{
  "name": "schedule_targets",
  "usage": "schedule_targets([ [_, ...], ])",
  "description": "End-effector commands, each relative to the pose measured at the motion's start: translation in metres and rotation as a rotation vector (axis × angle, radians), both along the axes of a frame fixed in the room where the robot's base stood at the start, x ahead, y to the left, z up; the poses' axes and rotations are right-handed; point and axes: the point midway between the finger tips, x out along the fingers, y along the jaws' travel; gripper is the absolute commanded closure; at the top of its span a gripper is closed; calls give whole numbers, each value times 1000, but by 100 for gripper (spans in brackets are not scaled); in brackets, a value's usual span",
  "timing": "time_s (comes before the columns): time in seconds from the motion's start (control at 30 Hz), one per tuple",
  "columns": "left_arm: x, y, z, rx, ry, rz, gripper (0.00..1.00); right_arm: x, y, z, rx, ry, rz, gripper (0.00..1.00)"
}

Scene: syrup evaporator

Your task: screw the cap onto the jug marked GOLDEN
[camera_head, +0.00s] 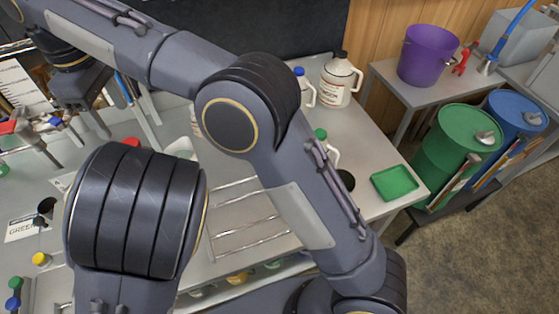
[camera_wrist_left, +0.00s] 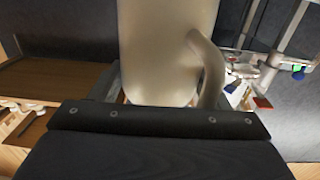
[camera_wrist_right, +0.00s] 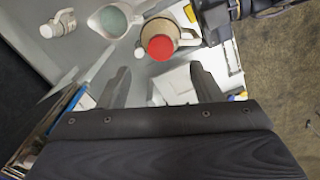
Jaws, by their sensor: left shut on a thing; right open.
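In the left wrist view a cream jug (camera_wrist_left: 165,50) with a side handle fills the middle, and my left gripper (camera_wrist_left: 158,98) is shut on it. Its fingertips are hidden, and no marking shows on the jug there. My right gripper (camera_head: 88,130) is open and empty at the left of the head view. In the right wrist view the right gripper's fingers (camera_wrist_right: 160,78) stand apart, with a red-capped jug (camera_wrist_right: 160,45) beyond them. A loose-looking yellow cap (camera_head: 41,259) is at the lower left. I cannot read GOLDEN on any jug.
A white pitcher (camera_wrist_right: 115,20) with green contents stands beside the red-capped jug. A black-capped jug (camera_head: 340,80) and a blue-capped jug (camera_head: 303,88) stand at the back. A green tray (camera_head: 394,183) lies at the right edge. My arms cover much of the table.

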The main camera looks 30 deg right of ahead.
Motion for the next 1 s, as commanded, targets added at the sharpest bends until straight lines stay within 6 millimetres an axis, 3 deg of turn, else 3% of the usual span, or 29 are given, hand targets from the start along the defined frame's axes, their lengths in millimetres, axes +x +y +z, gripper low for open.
schedule_targets([
  [0.17, 0, 0, 2, -1, -5, 0, 94, 3, -28, 8, 36, -5, -53, 41],
  [0.3, 0, 0, 2, -1, -5, 0, 94, 2, -82, 18, 104, -13, -159, 41],
  [0.47, 0, 0, 1, -1, -5, 0, 94, -16, -150, 20, 198, -31, -311, 41],
  [0.7, 0, 0, 1, -1, -5, 0, 94, -71, -233, 4, 333, -68, -552, 41],
  [0.83, 0, 0, 1, -1, -5, 0, 94, -109, -264, -14, 400, -94, -689, 41],
  [1.0, 0, 0, 1, -1, -5, 0, 94, -163, -290, -47, 483, -136, -870, 41],
])
